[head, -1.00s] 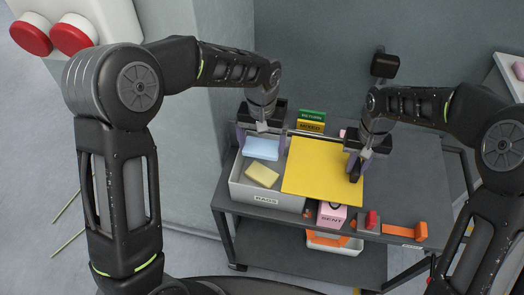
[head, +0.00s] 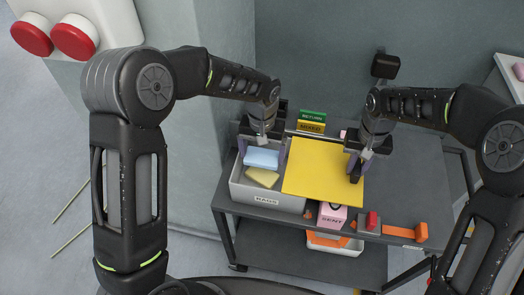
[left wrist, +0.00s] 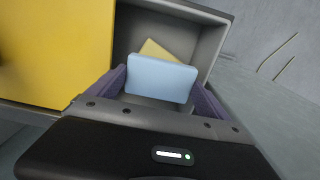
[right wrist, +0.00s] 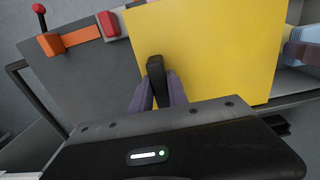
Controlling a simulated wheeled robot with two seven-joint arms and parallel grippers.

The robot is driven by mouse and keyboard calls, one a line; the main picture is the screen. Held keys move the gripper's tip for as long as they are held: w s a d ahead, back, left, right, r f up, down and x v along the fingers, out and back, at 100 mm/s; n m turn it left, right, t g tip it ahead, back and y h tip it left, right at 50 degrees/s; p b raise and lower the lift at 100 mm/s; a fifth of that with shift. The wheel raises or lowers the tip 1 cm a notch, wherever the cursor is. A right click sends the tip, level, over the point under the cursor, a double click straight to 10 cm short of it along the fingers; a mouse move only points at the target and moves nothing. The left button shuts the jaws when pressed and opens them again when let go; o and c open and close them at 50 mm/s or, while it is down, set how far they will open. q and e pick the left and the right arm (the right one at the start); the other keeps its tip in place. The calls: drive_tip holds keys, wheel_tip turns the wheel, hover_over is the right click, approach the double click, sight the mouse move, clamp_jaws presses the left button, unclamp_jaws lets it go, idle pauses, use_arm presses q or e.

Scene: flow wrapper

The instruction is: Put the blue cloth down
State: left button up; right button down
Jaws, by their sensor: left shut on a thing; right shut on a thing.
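The light blue cloth (head: 262,158), a folded block, is between the fingers of my left gripper (head: 262,150), which is shut on it. In the left wrist view the cloth (left wrist: 160,78) spans both purple fingers, inside the grey bin's walls. The grey bin (head: 268,198) is labelled RAGS. A yellow cloth (head: 262,178) lies in it, partly covered from view by the blue one. I cannot tell whether the two touch. My right gripper (right wrist: 158,90) is shut on the black handle (right wrist: 156,72) of a flat yellow panel (head: 322,172) beside the bin's opening.
Green and yellow signs (head: 312,122) stand behind the panel. A pink SENT box (head: 332,213), a red-knobbed block (head: 372,221) and an orange piece (head: 420,232) are at the front of the dark cart (head: 410,195). The cart's right side has free room.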

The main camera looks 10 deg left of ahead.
sight(262, 156)
use_arm(q)
drive_tip(key=shift+f, duration=0.25)
use_arm(e)
drive_tip(key=shift+w+d, duration=0.1)
use_arm(q)
drive_tip(key=o, duration=1.1)
drive_tip(key=shift+c, duration=0.2)
wheel_tip(262, 156, up, 13)
drive_tip(key=shift+r, duration=0.15)
